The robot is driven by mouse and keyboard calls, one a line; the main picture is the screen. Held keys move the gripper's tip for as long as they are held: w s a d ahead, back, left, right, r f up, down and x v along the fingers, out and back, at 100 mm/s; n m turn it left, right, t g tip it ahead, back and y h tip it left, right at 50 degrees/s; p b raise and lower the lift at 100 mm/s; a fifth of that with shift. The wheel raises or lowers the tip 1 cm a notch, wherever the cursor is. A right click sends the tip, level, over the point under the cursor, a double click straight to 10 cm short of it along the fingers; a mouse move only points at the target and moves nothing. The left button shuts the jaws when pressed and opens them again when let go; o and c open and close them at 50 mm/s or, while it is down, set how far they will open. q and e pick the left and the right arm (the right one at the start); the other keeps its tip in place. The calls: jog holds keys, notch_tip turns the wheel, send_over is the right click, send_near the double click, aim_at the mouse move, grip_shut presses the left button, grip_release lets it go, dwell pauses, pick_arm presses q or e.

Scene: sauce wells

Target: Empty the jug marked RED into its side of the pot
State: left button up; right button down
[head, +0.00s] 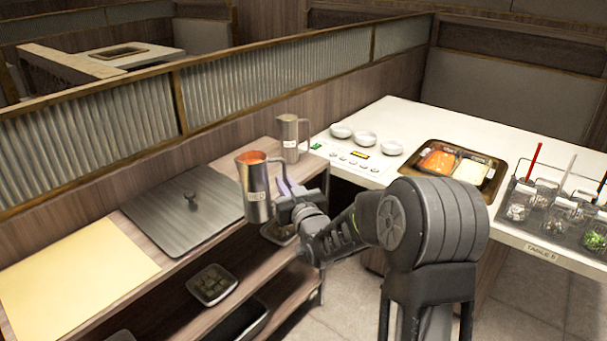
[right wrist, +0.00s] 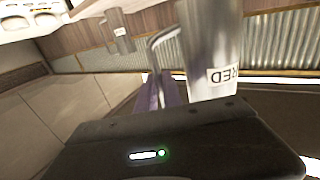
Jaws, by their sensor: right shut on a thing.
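My right gripper (head: 284,196) is shut on the handle of a metal jug (head: 256,192) and holds it roughly upright by the shelf's edge. Its label reads RED in the right wrist view (right wrist: 222,75). Orange-red sauce shows at its mouth. A second metal jug (head: 289,138) stands on the shelf top behind; its label is too small to read. The divided pot (head: 433,178) sits in the white table, with orange-red sauce (head: 438,162) on its left side and pale sauce (head: 470,171) on its right. My left gripper is not in view.
Several white bowls (head: 365,139) stand behind a control panel on the white table (head: 420,118). A caddy of jars (head: 550,210) stands at the right. A grey lid (head: 185,212) and yellow board (head: 75,272) lie on the wooden shelf unit.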

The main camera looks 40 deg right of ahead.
jog(key=a+f, duration=0.1)
jog(key=a, duration=0.2)
jog(key=a+f+n+y, duration=0.1)
jog(key=a+f, duration=0.1)
jog(key=a, duration=0.2)
jog(key=s+a+f+y, duration=0.1)
jog(key=a+f, duration=0.1)
jog(key=a, duration=0.2)
jog(key=shift+a, duration=0.15)
jog(key=s+a+f+n+y, duration=0.1)
jog(key=s+a+f+y, duration=0.1)
jog(key=a+f, duration=0.4)
jog(key=s+a, duration=0.1)
jog(key=a, duration=0.3)
jog(key=shift+n, duration=0.3)
